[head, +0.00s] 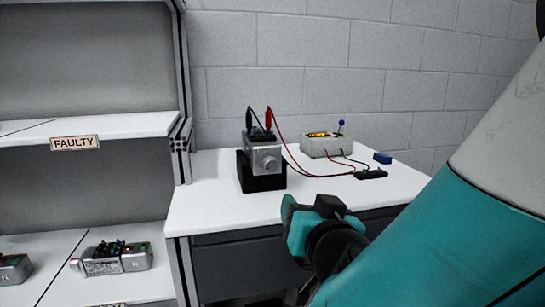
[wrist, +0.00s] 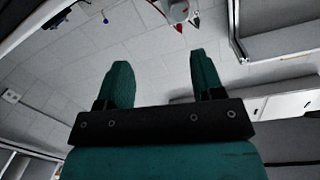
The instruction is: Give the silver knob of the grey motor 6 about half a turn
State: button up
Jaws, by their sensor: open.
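A grey motor (head: 258,150) sits in a black stand (head: 262,180) on the white table. Its silver knob (head: 270,164) faces the front, and no number on it is readable. A black clip (head: 249,119) and a red clip (head: 268,118) are on top of the motor, with wires running from them. My gripper (head: 300,222) is in front of the table edge, below and right of the motor, apart from it. In the wrist view my gripper (wrist: 160,65) has its two teal fingers spread and nothing between them. Part of the motor with clips (wrist: 180,12) appears cut off at the top edge there.
A grey box (head: 322,145) with a blue-tipped lever stands behind right. A black connector strip (head: 370,174) and a blue block (head: 382,158) lie at the right. A shelf labelled FAULTY (head: 75,143) stands left, with more motors (head: 112,258) below. The table's left front is clear.

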jog(key=a+r+y, duration=0.1)
jog(key=a, duration=0.1)
jog(key=p, duration=0.9)
send_near(272, 168)
jog(key=shift+n, duration=0.3)
jog(key=x, duration=0.9)
jog(key=shift+w+a+r, duration=0.1)
jog(key=shift+w+r, duration=0.05)
jog(key=shift+w, duration=0.15)
jog(key=shift+w+a, duration=0.15)
jog(key=shift+w, duration=0.3)
jog(key=c, duration=0.9)
